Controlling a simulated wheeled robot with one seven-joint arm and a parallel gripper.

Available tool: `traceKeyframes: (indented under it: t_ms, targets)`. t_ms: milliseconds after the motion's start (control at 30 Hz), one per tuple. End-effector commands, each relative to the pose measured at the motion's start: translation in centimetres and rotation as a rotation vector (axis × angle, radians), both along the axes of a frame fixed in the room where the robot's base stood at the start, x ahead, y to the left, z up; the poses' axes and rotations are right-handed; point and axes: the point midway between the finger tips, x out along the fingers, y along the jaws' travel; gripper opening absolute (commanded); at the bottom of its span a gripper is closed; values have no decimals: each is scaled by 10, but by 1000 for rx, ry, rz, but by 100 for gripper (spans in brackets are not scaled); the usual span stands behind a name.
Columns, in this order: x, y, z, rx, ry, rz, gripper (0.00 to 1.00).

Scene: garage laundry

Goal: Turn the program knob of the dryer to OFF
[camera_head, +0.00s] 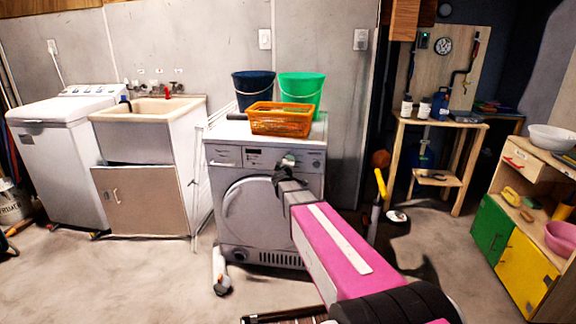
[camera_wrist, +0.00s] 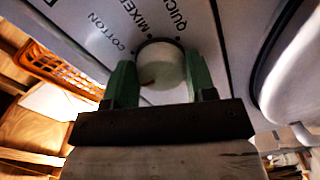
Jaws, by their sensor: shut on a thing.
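The dryer (camera_head: 225,170) is a grey front-loader with a round door, standing in the middle of the head view. Its program knob (camera_wrist: 161,62) is round and pale, with a small reddish mark near its lower edge. My gripper (camera_wrist: 158,75) has its two green fingers on either side of the knob, shut on it. The labels COTTON, MIXED and QUICK show on the panel around the knob; an OFF label is not visible. In the head view my gripper (camera_head: 286,168) is at the upper right of the dryer front, mostly hidden by my arm.
An orange basket (camera_head: 281,121), a dark blue bucket (camera_head: 252,90) and a green bucket (camera_head: 302,92) stand on the dryer. A white drying rack (camera_head: 198,175) is left of it. A sink cabinet (camera_head: 140,200) stands farther left. Open floor lies in front.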

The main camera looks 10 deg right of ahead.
Motion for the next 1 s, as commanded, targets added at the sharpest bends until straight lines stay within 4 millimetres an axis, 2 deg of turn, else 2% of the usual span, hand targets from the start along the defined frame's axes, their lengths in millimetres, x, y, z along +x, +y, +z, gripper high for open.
traceKeyframes:
  t_ms: [100, 133, 200, 500, 667, 867, 1000]
  targets:
    - [0, 0, -1, -1, 1, 0, 27]
    - [0, 0, -1, -1, 1, 0, 57]
    - [0, 0, -1, -1, 1, 0, 75]
    - [-1, 0, 0, 0, 0, 0, 75]
    - [-10, 3, 0, 0, 0, 0, 75]
    - [-37, 11, 0, 0, 1, 0, 75]
    - [-63, 19, 0, 0, 1, 2, 75]
